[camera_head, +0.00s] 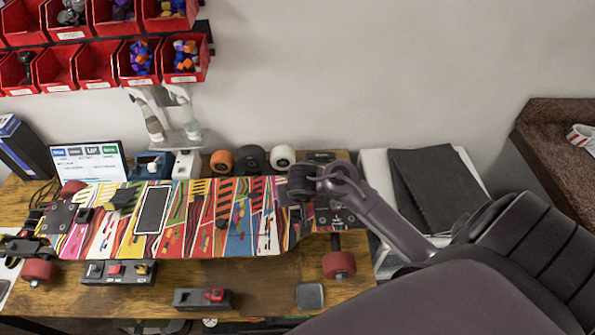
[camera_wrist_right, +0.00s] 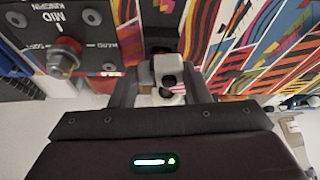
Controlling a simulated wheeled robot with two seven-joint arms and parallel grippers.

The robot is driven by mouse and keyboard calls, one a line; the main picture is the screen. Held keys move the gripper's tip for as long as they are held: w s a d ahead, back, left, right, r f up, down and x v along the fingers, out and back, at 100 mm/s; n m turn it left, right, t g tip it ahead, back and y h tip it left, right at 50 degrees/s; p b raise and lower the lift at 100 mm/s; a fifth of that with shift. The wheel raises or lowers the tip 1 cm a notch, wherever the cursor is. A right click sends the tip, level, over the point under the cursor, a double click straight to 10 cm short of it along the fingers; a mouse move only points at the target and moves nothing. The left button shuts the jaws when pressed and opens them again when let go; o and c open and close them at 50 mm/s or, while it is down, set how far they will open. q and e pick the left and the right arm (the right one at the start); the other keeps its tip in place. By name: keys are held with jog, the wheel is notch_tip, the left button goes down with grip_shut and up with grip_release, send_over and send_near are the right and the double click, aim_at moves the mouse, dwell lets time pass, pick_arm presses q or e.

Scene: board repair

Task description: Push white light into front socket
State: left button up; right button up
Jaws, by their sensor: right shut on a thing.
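My right gripper (camera_head: 290,192) reaches in from the right over the right end of the upturned, colourfully striped board (camera_head: 232,238). In the right wrist view its two fingers (camera_wrist_right: 158,92) are shut on a small white light (camera_wrist_right: 168,70), which has dark spots and a red-striped patch. A dark socket opening (camera_wrist_right: 160,45) shows just beyond the light, on the board's surface. The light is in line with it, but I cannot tell whether they touch. In the head view the gripper hides the light and socket. My left gripper is not in view.
A dark truck plate (camera_wrist_right: 70,45) with bolts is beside the gripper. A red wheel (camera_head: 339,264) sticks out at the board's front right. Two black holders (camera_head: 190,299) (camera_head: 105,279) lie in front of the board. Loose wheels (camera_head: 252,158) stand behind it.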

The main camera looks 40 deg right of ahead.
jog(key=shift+f+b, duration=0.3)
jog(key=shift+f, duration=0.2)
dwell(0.4)
jog(key=o, duration=1.4)
jog(key=shift+c, duration=0.2)
jog(key=shift+r, duration=0.2)
jog(key=shift+r+p, duration=1.3)
jog(key=shift+p, duration=0.5)
jog(key=shift+r, duration=0.1)
jog(key=shift+r, duration=0.1)
